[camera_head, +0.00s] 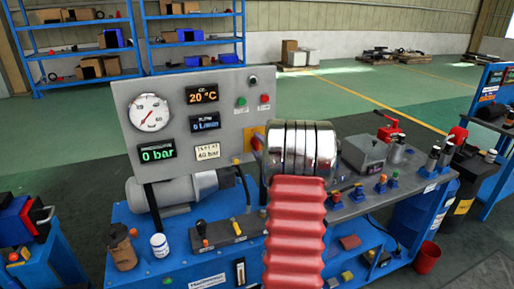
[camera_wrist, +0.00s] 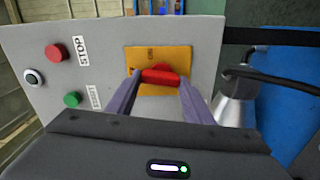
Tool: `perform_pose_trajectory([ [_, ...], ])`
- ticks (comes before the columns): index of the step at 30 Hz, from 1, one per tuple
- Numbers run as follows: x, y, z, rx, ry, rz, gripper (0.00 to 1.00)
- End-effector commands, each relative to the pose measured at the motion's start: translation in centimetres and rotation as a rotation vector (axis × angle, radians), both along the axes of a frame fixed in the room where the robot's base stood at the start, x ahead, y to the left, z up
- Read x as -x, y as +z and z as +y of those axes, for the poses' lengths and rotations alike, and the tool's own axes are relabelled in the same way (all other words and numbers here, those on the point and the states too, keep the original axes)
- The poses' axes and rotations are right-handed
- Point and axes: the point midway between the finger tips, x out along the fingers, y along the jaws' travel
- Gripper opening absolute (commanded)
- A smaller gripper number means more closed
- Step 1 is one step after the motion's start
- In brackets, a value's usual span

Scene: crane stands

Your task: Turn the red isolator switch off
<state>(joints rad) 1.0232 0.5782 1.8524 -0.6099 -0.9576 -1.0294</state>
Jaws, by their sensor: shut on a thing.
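The red isolator switch (camera_wrist: 160,76) sits on a yellow plate (camera_wrist: 150,55) on the grey panel. Its red handle lies across the wrist view, roughly level in that picture. My gripper (camera_wrist: 159,80) has its two purple-grey fingers at the two ends of the handle and is shut on it. A small dark mark, apparently sideways lettering, shows on the plate above the handle. In the head view the yellow plate (camera_head: 249,141) shows just left of my silver wrist and red arm, which hide most of the switch and the gripper.
A grey metal fitting (camera_wrist: 235,98) with a dark cable is close on the right. Gauges and displays fill the panel (camera_head: 125,95).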

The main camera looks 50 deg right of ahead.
Motion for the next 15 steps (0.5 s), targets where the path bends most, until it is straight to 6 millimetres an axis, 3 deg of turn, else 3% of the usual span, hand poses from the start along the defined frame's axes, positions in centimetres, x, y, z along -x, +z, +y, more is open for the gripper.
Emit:
perform_pose_trajectory([
  [15,-0.38,-0.32,0.49,0.15,0.011,0.093,0.25],
])
